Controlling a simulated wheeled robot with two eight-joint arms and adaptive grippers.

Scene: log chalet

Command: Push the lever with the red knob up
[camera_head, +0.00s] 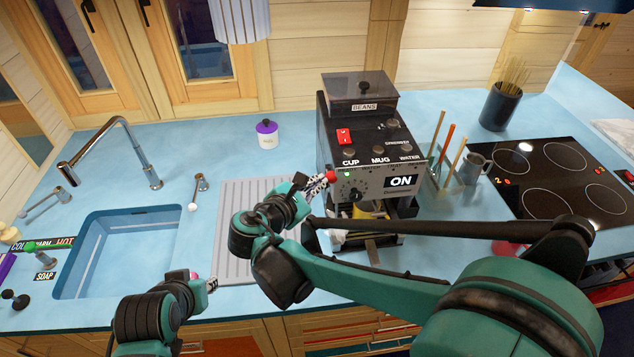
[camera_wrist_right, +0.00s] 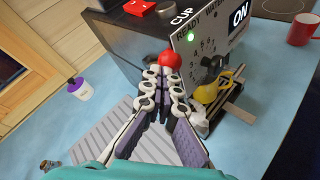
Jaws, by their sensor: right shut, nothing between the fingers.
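The red knob (camera_head: 331,176) of the lever is at the left front edge of the dark coffee machine (camera_head: 357,132), below the CUP label. The knob also shows in the right wrist view (camera_wrist_right: 169,59), just beyond my fingertips. The lever's shaft is hidden behind the fingers. My right gripper (camera_head: 320,182) is shut and empty, its tips at or very near the knob; I cannot tell whether they touch. It also shows in the right wrist view (camera_wrist_right: 164,76). My left gripper (camera_head: 210,284) is low by the counter's front edge, far from the machine; its fingers are too small to read.
A sink (camera_head: 120,250) and ribbed drainboard (camera_head: 236,235) lie left of the machine. A white jar with a purple lid (camera_head: 267,137) stands behind. A grey mug (camera_head: 473,168) and the black hob (camera_head: 548,180) are to the right.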

